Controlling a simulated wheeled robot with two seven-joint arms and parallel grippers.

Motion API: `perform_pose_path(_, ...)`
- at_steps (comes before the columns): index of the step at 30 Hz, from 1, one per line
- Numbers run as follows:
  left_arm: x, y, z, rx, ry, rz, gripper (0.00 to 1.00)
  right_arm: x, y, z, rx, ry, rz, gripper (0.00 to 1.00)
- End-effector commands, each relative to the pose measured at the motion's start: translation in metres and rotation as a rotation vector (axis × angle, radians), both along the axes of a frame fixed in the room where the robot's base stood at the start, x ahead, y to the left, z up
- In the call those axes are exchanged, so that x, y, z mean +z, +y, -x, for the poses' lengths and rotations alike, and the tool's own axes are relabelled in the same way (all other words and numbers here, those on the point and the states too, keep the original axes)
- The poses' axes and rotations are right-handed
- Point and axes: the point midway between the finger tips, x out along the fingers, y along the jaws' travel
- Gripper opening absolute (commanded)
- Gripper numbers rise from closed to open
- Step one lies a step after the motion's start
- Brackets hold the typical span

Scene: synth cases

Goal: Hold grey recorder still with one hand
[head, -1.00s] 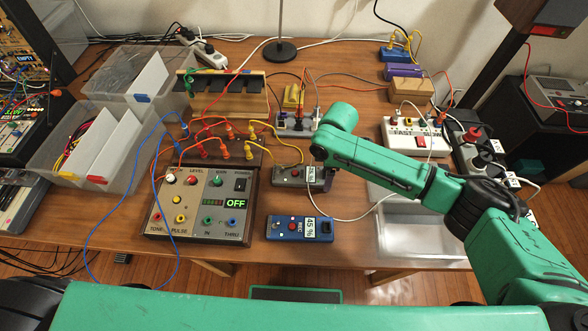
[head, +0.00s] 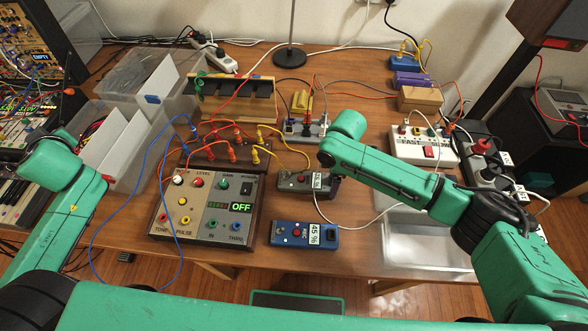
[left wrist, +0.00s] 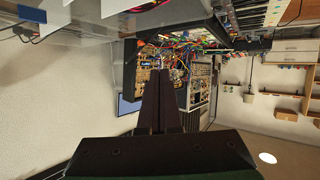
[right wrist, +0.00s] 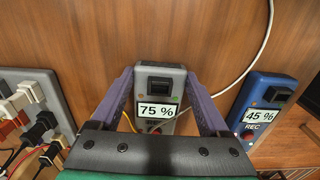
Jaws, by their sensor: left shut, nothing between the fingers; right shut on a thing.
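The grey recorder (head: 293,181) lies on the wooden table, between the cream control box and my right arm. It reads 75 % in the right wrist view (right wrist: 158,88). My right gripper (right wrist: 160,76) is shut on it, one finger along each long side; in the head view my wrist hides much of that grip. The blue recorder (head: 290,236), marked REC and 45 %, lies nearer the front edge and also shows in the right wrist view (right wrist: 265,105). My left gripper (left wrist: 160,78) is shut and empty, pointing toward the modular rack at the left.
The cream control box (head: 207,208) reads OFF, with patch cables behind it. A white cable (head: 352,216) loops past the recorders. Clear plastic bins (head: 125,150) stand at left, a clear tray (head: 425,240) at right. Power strips (head: 425,146) stand behind the tray.

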Motion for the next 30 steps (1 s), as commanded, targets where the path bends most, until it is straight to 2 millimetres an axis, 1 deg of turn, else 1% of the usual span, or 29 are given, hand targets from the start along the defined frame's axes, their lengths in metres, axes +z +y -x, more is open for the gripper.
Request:
perform_pose_path(1,0.023,-0.018,-0.015,-0.036,-0.054,-0.011,0.0,0.0,0.0,0.0,0.0,0.001,0.0,0.13)
perform_pose_path(2,0.036,-0.03,-0.023,-0.055,-0.081,-0.016,0.0,0.0,0.0,0.0,0.0,0.001,0.0,0.13)
perform_pose_path(3,0.044,-0.048,-0.03,-0.079,-0.088,-0.011,0.0,-0.001,0.0,0.0,0.0,0.001,0.0,0.13)
perform_pose_path(4,0.035,-0.056,-0.031,-0.088,-0.048,0.003,0.0,-0.001,0.0,0.0,0.0,0.001,0.0,0.13)
perform_pose_path(5,0.019,-0.064,-0.031,-0.099,0.015,0.021,0.0,-0.001,0.0,0.0,0.0,0.001,0.0,0.13)
perform_pose_path(6,-0.004,-0.074,-0.03,-0.122,0.11,0.046,0.0,-0.001,0.0,0.0,0.0,0.001,0.0,0.13)
perform_pose_path(8,-0.038,-0.097,-0.032,-0.188,0.251,0.084,0.0,0.0,0.0,0.0,0.0,0.001,0.0,0.13)
perform_pose_path(9,-0.059,-0.117,-0.035,-0.25,0.343,0.109,0.0,0.0,0.0,0.0,0.0,0.001,0.0,0.13)
perform_pose_path(11,-0.086,-0.154,-0.041,-0.371,0.475,0.139,0.0,0.0,0.0,0.0,0.0,0.001,0.0,0.13)
perform_pose_path(12,-0.1,-0.182,-0.046,-0.473,0.56,0.151,0.0,0.0,0.0,0.0,0.0,0.0,0.0,0.13)
perform_pose_path(14,-0.116,-0.231,-0.054,-0.652,0.679,0.153,0.0,0.0,0.0,0.0,0.0,0.001,0.0,0.13)
perform_pose_path(15,-0.122,-0.266,-0.059,-0.788,0.75,0.142,0.0,0.0,0.0,0.0,0.0,0.001,0.0,0.13)
perform_pose_path(17,-0.124,-0.32,-0.064,-1.007,0.846,0.097,0.0,0.0,0.0,0.0,0.0,0.001,0.0,0.13)
perform_pose_path(18,-0.122,-0.355,-0.066,-1.159,0.9,0.05,0.0,0.0,0.0,0.0,0.0,0.001,0.0,0.13)
perform_pose_path(20,-0.114,-0.404,-0.066,-1.379,0.964,-0.042,0.0,0.0,0.0,0.0,0.0,0.001,0.0,0.13)
perform_pose_path(21,-0.107,-0.433,-0.065,-1.514,0.998,-0.114,0.0,0.0,0.0,0.0,0.0,0.001,0.001,0.13)
perform_pose_path(24,-0.09,-0.486,-0.057,-1.778,1.055,-0.29,0.0,0.0,0.0,0.0,0.0,0.001,0.001,0.13)
perform_pose_path(27,-0.08,-0.512,-0.05,-1.92,1.083,-0.408,0.0,-0.001,0.0,0.0,0.0,0.001,0.001,0.13)
perform_pose_path(30,-0.077,-0.518,-0.048,-1.961,1.092,-0.447,0.0,-0.001,0.0,0.0,0.0,0.001,0.001,0.13)
